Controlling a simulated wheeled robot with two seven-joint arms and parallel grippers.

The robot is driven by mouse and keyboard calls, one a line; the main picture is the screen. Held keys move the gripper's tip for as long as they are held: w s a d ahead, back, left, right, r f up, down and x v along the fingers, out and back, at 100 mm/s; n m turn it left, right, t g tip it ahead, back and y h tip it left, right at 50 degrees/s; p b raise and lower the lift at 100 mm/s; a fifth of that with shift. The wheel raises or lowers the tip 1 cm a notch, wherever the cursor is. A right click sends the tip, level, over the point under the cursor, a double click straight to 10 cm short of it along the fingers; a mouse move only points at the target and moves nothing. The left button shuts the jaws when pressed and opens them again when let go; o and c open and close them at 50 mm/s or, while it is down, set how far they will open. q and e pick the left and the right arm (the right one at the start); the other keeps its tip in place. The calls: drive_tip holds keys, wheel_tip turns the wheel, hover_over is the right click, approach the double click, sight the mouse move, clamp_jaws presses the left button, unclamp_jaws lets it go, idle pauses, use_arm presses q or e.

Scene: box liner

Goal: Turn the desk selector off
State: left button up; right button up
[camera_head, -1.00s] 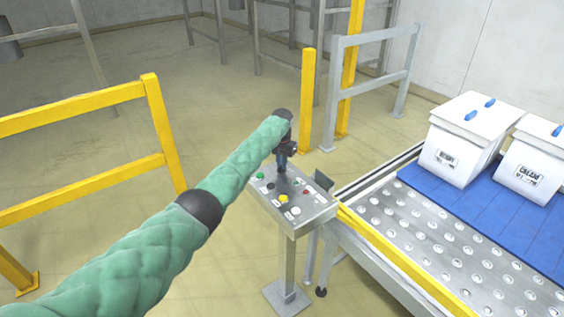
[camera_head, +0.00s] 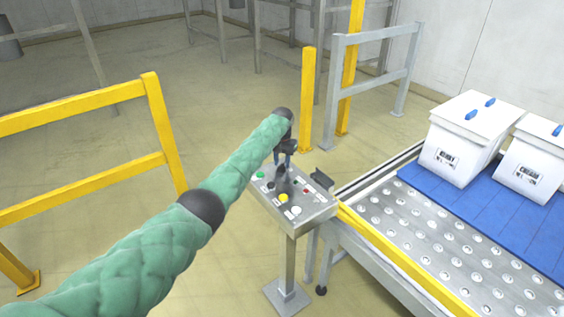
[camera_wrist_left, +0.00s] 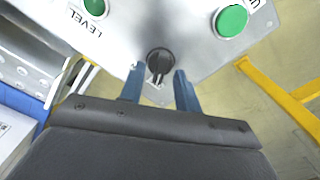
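The control desk (camera_head: 268,200) is a grey panel on a post, with several coloured buttons. Its black selector knob (camera_wrist_left: 160,62) shows in the left wrist view, with its grip bar running roughly up and down the picture. My left gripper (camera_head: 284,168) is over the panel in the head view, and its arm hides part of the desk. In the left wrist view, the blue fingers of the left gripper (camera_wrist_left: 158,78) are apart, one on each side of the knob's lower part. I cannot tell whether they touch it. My right gripper is not in view.
Green buttons (camera_wrist_left: 232,21) and printed labels flank the knob. A roller table (camera_head: 430,240) with white boxes (camera_head: 460,150) stands right of the desk. Yellow railings (camera_head: 80,115) stand left.

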sight(282, 164)
use_arm(q)
drive_tip(key=shift+r, duration=0.1)
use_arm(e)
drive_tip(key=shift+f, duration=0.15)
